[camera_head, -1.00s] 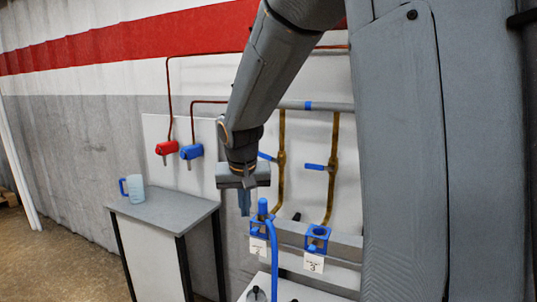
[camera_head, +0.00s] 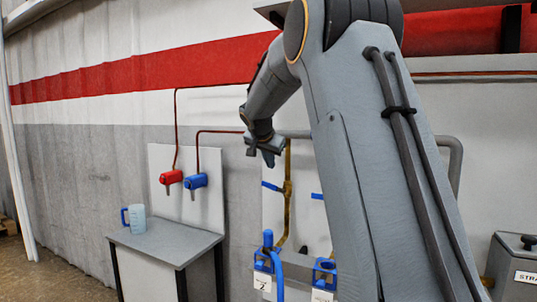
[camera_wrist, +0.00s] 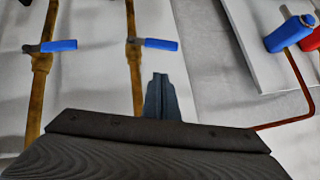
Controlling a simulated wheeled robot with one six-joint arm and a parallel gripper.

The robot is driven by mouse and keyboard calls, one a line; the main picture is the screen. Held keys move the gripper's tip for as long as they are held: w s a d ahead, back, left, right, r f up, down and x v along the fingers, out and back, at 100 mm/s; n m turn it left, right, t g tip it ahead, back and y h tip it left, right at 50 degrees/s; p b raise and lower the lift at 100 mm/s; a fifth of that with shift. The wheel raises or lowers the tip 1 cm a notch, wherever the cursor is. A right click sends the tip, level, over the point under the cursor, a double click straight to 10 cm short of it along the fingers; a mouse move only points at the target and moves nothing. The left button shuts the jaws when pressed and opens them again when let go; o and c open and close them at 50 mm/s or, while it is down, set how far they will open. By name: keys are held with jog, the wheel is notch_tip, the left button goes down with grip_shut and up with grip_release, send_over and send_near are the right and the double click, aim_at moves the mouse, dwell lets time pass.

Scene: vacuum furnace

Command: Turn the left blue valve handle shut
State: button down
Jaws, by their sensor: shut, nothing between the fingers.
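The left blue valve handle (camera_head: 271,186) sits on the left brass pipe (camera_head: 288,190), sticking out to the left, roughly crosswise to it. In the wrist view this handle (camera_wrist: 160,44) points right from its pipe. My gripper (camera_head: 268,160) is shut and empty, appearing above the left handle in the head view. In the wrist view its fingertips (camera_wrist: 160,80) show just below that handle, apart from it in the picture.
A red tap (camera_head: 171,178) and a blue tap (camera_head: 195,182) are on a wall panel at left. A measuring jug (camera_head: 136,218) stands on a grey table (camera_head: 165,240). Blue holders (camera_head: 325,270) stand below the valves. A grey box (camera_head: 515,265) is at right.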

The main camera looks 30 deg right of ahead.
aim_at(273, 188)
notch_tip(273, 188, down, 6)
jog(key=w+p, duration=0.1)
jog(key=w, duration=0.1)
jog(key=shift+w+d+p, duration=0.25)
jog(key=shift+d+p, duration=0.05)
jog(key=shift+d, duration=0.05)
